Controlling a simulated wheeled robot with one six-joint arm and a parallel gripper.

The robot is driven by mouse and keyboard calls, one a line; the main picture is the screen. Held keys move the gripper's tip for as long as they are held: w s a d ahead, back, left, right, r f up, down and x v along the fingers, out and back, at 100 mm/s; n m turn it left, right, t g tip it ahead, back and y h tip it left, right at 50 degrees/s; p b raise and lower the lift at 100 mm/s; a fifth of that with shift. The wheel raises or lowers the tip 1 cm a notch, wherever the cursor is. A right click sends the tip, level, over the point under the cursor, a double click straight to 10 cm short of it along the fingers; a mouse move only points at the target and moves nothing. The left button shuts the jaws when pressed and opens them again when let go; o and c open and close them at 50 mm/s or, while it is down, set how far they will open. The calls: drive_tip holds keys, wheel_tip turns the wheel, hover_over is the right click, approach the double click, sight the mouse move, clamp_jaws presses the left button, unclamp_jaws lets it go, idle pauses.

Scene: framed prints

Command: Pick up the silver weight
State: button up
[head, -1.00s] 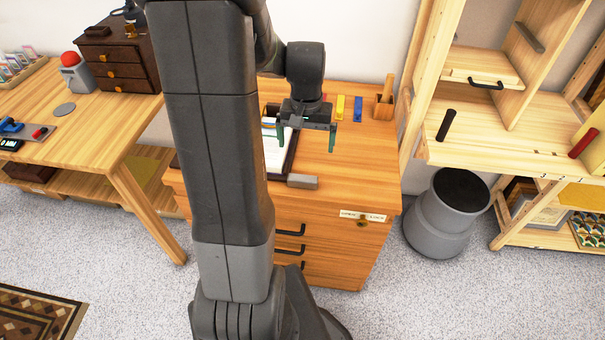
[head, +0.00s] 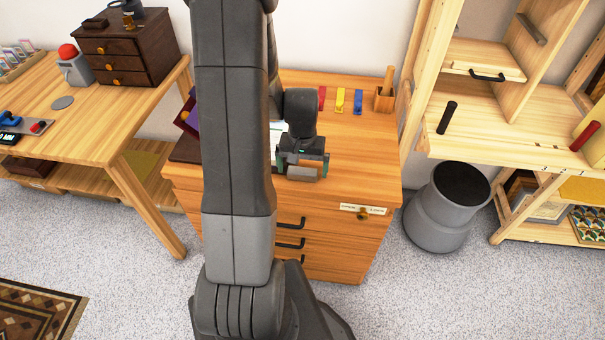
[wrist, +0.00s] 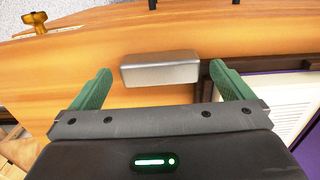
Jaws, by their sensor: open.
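The silver weight is a small grey metal block with rounded edges. In the wrist view the silver weight (wrist: 160,69) lies on the wooden cabinet top (wrist: 60,80), a little beyond my fingertips and roughly centred between them. My gripper (wrist: 160,80) is open and empty, with its two green fingers apart to either side. In the head view my gripper (head: 303,170) is low over the front of the cabinet top, and the weight (head: 302,173) is mostly covered by it. I cannot tell the exact height gap.
A dark-framed print or tray (wrist: 270,100) lies close beside the right finger. Red, yellow and blue strips (head: 340,100) and a wooden holder (head: 384,99) are at the back of the cabinet. A grey bin (head: 447,210) stands right of it. The cabinet's right side is clear.

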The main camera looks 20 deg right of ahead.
drive_tip(key=c, duration=1.3)
drive_tip(key=shift+o, duration=0.2)
drive_tip(key=shift+r, duration=0.15)
